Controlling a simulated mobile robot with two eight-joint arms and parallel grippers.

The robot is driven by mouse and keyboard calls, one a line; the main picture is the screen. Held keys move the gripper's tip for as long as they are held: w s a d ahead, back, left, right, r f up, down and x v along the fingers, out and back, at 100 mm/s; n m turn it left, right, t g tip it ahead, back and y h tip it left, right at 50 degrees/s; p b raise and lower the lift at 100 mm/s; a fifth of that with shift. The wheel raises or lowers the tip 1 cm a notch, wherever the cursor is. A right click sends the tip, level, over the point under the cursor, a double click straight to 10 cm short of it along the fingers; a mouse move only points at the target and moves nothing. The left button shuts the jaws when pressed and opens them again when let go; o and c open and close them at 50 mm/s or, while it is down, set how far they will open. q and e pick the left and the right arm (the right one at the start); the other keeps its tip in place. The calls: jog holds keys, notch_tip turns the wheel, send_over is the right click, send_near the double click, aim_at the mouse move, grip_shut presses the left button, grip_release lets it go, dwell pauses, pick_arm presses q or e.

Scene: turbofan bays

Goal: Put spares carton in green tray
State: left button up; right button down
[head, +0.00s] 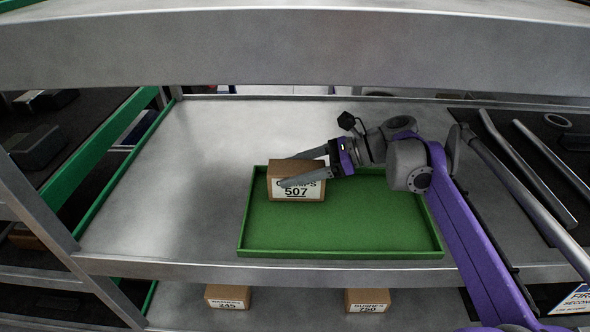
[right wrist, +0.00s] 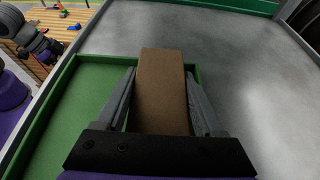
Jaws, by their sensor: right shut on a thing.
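A brown spares carton (head: 297,182) with a white label reading 507 is at the far left part of the green tray (head: 345,256). My right gripper (head: 287,171) comes in from the right and is shut on the carton, one finger along each side. In the right wrist view the carton (right wrist: 160,88) stands between the two fingers (right wrist: 160,98), with green tray floor (right wrist: 95,95) to its left and a tray wall just to its right. Whether its underside touches the tray floor cannot be told. The tray is otherwise empty. My left gripper is not in view.
The tray lies on a grey metal shelf (head: 170,200) with bare room to its left. A thick upper shelf edge (head: 290,50) crosses above. Metal tubes (head: 520,165) lie on a dark mat at right. Two labelled cartons (head: 228,297) (head: 367,300) sit on the shelf below.

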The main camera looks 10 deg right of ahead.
grip_release()
jog(key=shift+f, duration=0.1)
jog(key=shift+d+r, duration=0.15)
jog(key=shift+r, duration=0.05)
jog(key=v, duration=1.1)
jog(key=shift+d+r, duration=0.15)
jog(key=shift+d, duration=0.1)
jog(key=shift+s, duration=0.1)
